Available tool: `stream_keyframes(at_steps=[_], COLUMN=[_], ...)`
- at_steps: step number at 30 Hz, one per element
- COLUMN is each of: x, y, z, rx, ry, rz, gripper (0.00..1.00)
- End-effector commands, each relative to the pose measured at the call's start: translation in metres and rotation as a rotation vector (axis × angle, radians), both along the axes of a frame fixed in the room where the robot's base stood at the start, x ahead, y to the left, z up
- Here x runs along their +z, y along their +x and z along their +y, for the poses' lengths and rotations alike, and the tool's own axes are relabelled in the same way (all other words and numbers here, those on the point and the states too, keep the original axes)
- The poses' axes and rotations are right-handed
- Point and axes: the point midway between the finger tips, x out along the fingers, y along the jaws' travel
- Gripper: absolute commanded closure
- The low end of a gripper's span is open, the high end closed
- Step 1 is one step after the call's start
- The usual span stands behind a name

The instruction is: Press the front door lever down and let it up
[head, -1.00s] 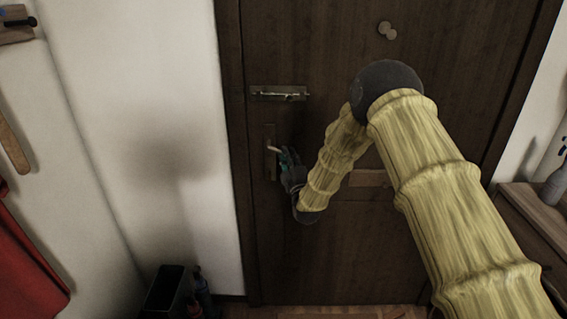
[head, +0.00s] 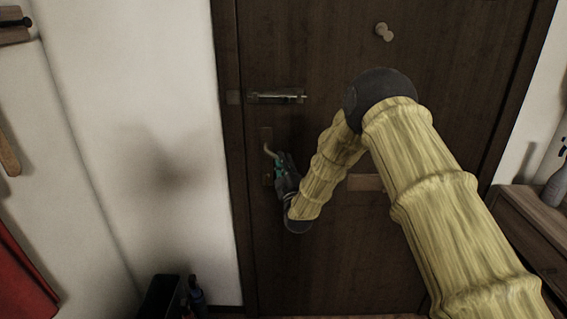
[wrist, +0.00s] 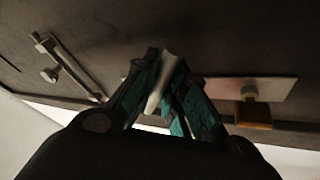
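The front door lever (head: 270,152) is a pale handle on a tall plate at the left side of the dark brown door (head: 330,250). It slants down to the right in the head view. My gripper (head: 279,162) is at the lever's free end. In the wrist view the lever (wrist: 161,84) passes between the dark and teal fingers of my gripper (wrist: 168,82), which are close together on it. The lever's plate (wrist: 278,88) shows to the right, with a brass-coloured piece (wrist: 252,112) on it. The exact finger contact is hard to see.
A metal slide bolt (head: 277,98) sits above the lever; it also shows in the wrist view (wrist: 70,68). A round knob (head: 384,32) is higher on the door. A wooden cabinet (head: 530,215) stands at right. Dark items (head: 165,295) stand on the floor at lower left.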

Motion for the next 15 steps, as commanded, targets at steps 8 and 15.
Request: stream_keyframes(at_steps=[8,15], x=[-0.0012,-0.0027], y=[-0.0003,-0.0029], z=[0.0002,0.0], rx=[0.0,0.001], ry=[0.0,-0.001], rz=[0.002,0.003], gripper=[0.65,0.65])
